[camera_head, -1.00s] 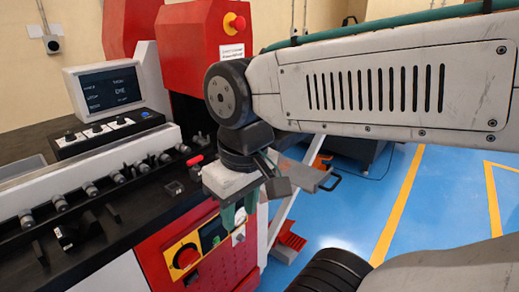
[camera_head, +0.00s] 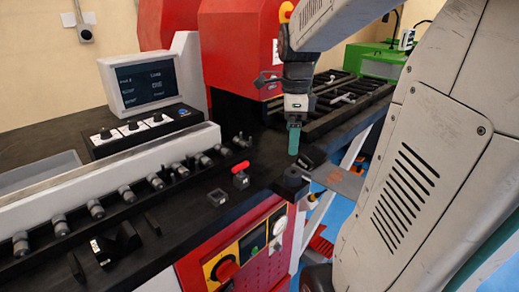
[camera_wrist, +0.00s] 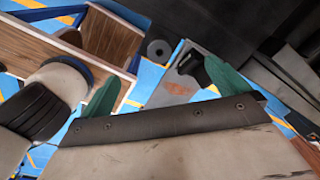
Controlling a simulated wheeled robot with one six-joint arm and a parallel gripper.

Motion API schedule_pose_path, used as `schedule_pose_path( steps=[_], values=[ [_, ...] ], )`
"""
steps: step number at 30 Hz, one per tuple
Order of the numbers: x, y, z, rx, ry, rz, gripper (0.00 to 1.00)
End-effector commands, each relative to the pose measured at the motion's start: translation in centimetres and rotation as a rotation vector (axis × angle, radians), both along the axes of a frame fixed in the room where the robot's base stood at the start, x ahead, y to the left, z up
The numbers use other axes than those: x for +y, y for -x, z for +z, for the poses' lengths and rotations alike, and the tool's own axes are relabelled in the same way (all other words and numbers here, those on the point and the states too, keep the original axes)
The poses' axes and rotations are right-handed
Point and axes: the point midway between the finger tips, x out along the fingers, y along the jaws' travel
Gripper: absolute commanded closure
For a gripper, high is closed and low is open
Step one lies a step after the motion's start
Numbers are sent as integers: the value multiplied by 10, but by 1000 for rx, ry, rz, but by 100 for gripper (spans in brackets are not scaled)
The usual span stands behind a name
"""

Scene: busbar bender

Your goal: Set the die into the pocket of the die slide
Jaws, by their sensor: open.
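My gripper (camera_head: 294,140) points down with green fingers above the right end of the black bench. It is open and nothing is held. In the wrist view, the green fingers (camera_wrist: 168,88) stand wide apart. A black angular piece (camera_wrist: 192,66) shows between and beyond them, beside a grey plate (camera_wrist: 170,92) and a dark disc with a hole (camera_wrist: 159,49). In the head view, a dark piece (camera_head: 311,158) and a dark block (camera_head: 291,185) sit below the fingertips, apart from them. I cannot tell for sure which is the die; the slide's pocket is not clearly visible.
A red-handled clamp (camera_head: 240,176) and a small dark block with a square face (camera_head: 217,197) are left of the gripper. A row of grey rollers (camera_head: 125,195) lines the bench. A red housing (camera_head: 235,50) stands behind. A grey plate (camera_head: 343,182) juts out right.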

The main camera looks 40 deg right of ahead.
Motion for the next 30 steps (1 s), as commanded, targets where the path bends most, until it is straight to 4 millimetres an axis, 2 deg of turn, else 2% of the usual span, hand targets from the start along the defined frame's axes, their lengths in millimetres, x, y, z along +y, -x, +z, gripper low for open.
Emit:
schedule_pose_path(
  steps=[1, 3, 6, 10, 13, 20, 30],
  values=[
    [-24, -3, -5, 8, -9, -172, 0],
    [-49, -4, -9, 10, -15, -374, 0],
    [-76, -5, -15, 13, -21, -590, 0],
    [-98, -3, -20, 15, -24, -762, 0],
    [-105, -2, -26, 17, -25, -819, 0],
    [-105, -3, -51, 18, -26, -826, 0],
    [-106, -5, -96, 18, -26, -824, 0]
  ],
)
